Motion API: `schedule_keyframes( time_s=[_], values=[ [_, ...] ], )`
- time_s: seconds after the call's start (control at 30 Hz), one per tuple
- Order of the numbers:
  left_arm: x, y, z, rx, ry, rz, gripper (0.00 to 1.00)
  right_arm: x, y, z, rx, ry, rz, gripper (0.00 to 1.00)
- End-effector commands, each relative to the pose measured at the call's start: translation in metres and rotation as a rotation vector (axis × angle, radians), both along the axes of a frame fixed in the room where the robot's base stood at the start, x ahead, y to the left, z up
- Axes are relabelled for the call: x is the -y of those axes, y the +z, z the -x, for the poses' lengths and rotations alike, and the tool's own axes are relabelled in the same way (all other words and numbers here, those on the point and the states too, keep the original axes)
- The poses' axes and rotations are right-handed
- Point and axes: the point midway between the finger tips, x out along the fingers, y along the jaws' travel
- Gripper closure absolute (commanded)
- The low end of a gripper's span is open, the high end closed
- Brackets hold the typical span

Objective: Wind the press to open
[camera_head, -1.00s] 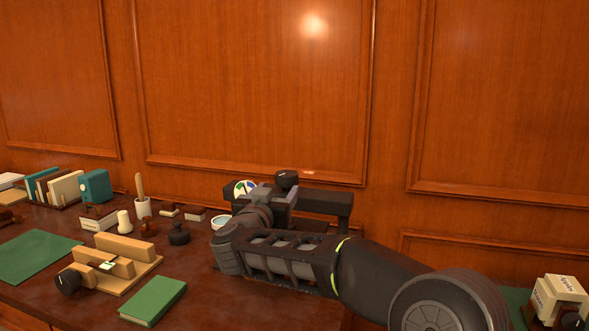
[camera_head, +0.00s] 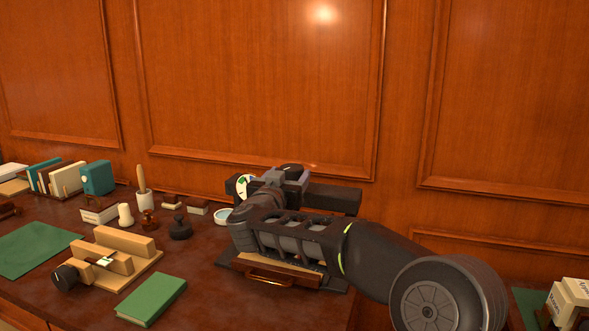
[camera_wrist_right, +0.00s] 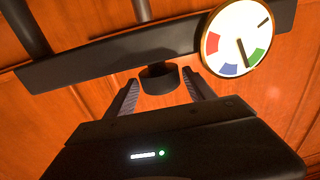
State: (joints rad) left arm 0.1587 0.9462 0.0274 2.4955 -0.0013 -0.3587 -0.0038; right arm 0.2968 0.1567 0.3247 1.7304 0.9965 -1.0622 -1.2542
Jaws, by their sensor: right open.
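The press is a dark frame with a crossbar (camera_head: 335,197), partly hidden behind my right arm. A round white dial (camera_head: 244,187) with coloured segments stands at its left; it shows large in the right wrist view (camera_wrist_right: 236,38). A dark round knob (camera_wrist_right: 158,77) sits at the crossbar in the right wrist view. My right gripper (camera_head: 292,176) is at the top of the press. Its fingers are open, one on each side of the knob; I cannot tell whether they touch it. My left gripper is not in view.
Under my right forearm lies a wooden piece with a brass handle (camera_head: 268,281) on the press's dark base. A wooden jig with a black knob (camera_head: 65,276), a green book (camera_head: 151,299) and stamps (camera_head: 180,229) stand left. A panelled wall closes the back.

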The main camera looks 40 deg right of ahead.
Motion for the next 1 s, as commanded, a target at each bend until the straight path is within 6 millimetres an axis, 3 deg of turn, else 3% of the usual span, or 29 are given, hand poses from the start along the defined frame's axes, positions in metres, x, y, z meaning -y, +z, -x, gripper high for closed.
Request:
schedule_keyframes(
  time_s=[0.3,0.67,1.0],
  values=[
    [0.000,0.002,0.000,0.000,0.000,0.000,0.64,0.036,0.000,-0.029,-0.001,-0.001,-0.001,0.37],
    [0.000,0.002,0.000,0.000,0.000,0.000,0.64,0.042,0.000,-0.034,0.000,0.000,0.000,0.37],
    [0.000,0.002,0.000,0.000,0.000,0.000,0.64,0.042,0.000,-0.034,0.000,0.000,0.000,0.64]
  ],
)
